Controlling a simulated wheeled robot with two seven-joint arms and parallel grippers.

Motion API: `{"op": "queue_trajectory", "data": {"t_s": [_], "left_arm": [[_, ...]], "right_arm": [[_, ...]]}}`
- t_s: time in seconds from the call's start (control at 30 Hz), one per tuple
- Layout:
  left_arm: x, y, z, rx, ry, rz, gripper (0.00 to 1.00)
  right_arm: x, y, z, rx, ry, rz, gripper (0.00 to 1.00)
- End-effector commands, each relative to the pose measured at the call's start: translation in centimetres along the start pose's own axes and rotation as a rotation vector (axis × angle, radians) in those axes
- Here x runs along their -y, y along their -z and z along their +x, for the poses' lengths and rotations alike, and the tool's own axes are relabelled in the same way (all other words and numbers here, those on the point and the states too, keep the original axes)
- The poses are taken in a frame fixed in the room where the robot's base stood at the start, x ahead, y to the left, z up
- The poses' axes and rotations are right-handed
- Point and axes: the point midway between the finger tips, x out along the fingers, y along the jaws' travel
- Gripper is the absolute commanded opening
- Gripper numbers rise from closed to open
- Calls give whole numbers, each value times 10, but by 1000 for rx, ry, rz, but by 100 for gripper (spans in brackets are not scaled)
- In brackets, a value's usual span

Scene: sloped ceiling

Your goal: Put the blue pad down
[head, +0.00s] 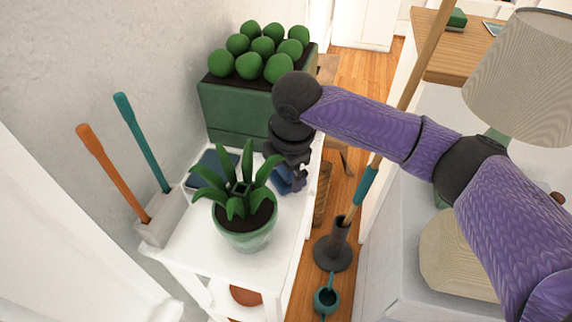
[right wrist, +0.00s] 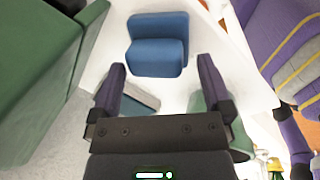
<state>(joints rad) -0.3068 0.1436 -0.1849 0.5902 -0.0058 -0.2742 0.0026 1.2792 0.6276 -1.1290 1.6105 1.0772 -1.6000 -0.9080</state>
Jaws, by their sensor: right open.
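The blue pad (head: 284,184) is at the right edge of the white table, partly hidden by my right gripper (head: 297,175). In the right wrist view the blue pad (right wrist: 156,58) shows as two rounded blue parts, one behind the other, over the white top. My right gripper (right wrist: 161,68) is open, its fingers apart on either side of the pad's lower end. No clear contact between fingers and pad shows. My left gripper is not in view.
A slate-blue flat thing (head: 210,168) lies behind the potted plant (head: 246,222) on the white table (head: 190,250). A green planter (head: 235,110) stands behind, and a holder (head: 160,222) with orange and teal handles stands left. A stand (head: 333,252) is on the floor.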

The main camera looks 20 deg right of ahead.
Motion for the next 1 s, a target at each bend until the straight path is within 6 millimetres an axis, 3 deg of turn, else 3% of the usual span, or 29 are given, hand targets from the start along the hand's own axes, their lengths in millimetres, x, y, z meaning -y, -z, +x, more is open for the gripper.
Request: {"op": "queue_trajectory", "data": {"t_s": [0.03,0.2,0.4,1.0], "left_arm": [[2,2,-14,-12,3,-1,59],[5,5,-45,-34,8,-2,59],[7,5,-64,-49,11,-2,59],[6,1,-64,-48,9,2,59]], "right_arm": [[-2,0,-21,1,-6,-1,100],[-3,0,-73,1,-9,-2,100],[-2,0,-108,0,-6,0,100],[-1,0,-111,-1,-2,1,100]]}}
